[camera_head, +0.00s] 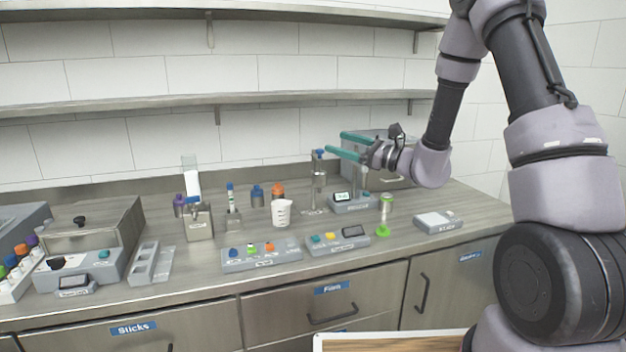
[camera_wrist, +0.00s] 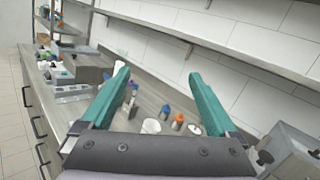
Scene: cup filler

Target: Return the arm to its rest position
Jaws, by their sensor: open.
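My gripper (camera_head: 335,142) is at the end of my arm, above the right part of the counter (camera_head: 205,264). Its two teal fingers point left, apart, with nothing between them. In the wrist view my gripper (camera_wrist: 159,73) also shows open and empty, with the counter and shelf beyond. A white cup (camera_head: 282,212) stands upright on the counter, to the lower left of the fingers and apart from them. The cup also shows in the wrist view (camera_wrist: 151,126), low between the fingers.
A metal tap (camera_head: 319,180) with a blue top stands just below the fingertips. A grey box-shaped machine (camera_head: 395,170) is behind my wrist. Button panels (camera_head: 262,256) line the counter front. A shelf (camera_head: 160,102) runs along the wall above. The air left of my gripper is free.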

